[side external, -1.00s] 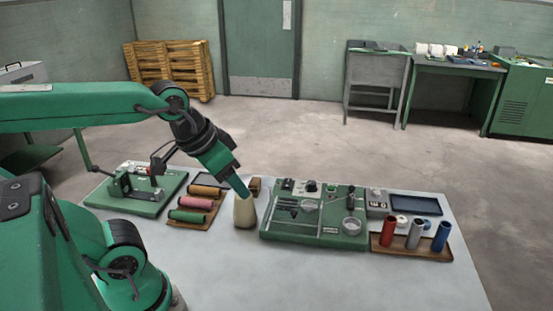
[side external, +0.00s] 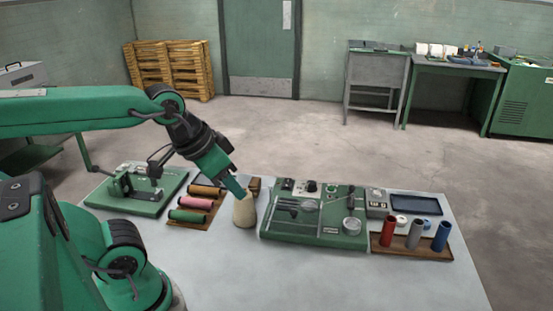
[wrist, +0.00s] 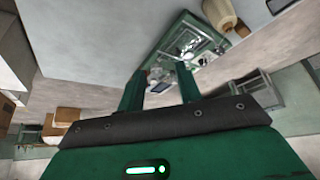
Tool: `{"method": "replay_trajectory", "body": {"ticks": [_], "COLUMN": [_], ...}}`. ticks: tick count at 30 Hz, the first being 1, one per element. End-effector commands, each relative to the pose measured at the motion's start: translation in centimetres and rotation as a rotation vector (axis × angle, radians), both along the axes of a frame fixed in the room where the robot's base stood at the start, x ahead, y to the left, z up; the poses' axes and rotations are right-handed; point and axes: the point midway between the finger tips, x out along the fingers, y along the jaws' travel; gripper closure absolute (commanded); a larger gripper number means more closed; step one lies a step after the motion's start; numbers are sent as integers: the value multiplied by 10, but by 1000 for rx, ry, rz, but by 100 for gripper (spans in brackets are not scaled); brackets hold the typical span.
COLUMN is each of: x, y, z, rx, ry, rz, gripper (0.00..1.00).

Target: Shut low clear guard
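A green machine board (side external: 342,236) sits at the middle of the table in the side view. Pale, glassy-looking parts (side external: 297,204) show on its left half. I cannot make out the clear guard's outline or how far it stands open. My gripper (side external: 240,191) points down to the right, left of this board, with its tip overlapping the top of a cream cone (side external: 244,213) in the picture. In the wrist view my gripper's two fingers (wrist: 160,92) are apart with nothing between them. A green-based board (wrist: 160,52) shows beyond them. Contact with the cone cannot be judged.
A second green-based device (side external: 137,195) stands at the table's left. A spool tray (side external: 197,222) with several spools lies left of the cone. A brown rack (side external: 408,251) with three upright tubes stands at the right. The table's front (side external: 290,280) is clear.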

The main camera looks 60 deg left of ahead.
Motion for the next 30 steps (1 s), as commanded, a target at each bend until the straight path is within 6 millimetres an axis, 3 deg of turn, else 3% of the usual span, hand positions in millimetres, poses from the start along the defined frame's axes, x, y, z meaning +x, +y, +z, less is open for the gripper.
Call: {"method": "replay_trajectory", "body": {"ticks": [1,5,14,30], "x": [0,2,13,41], "y": [0,0,1,3], "z": [0,-1,-6,-25], "rx": [2,21,152,463], "ry": [1,4,31,90], "rz": [-4,-39,-292,-969], "gripper": [75,100,100,100]}}
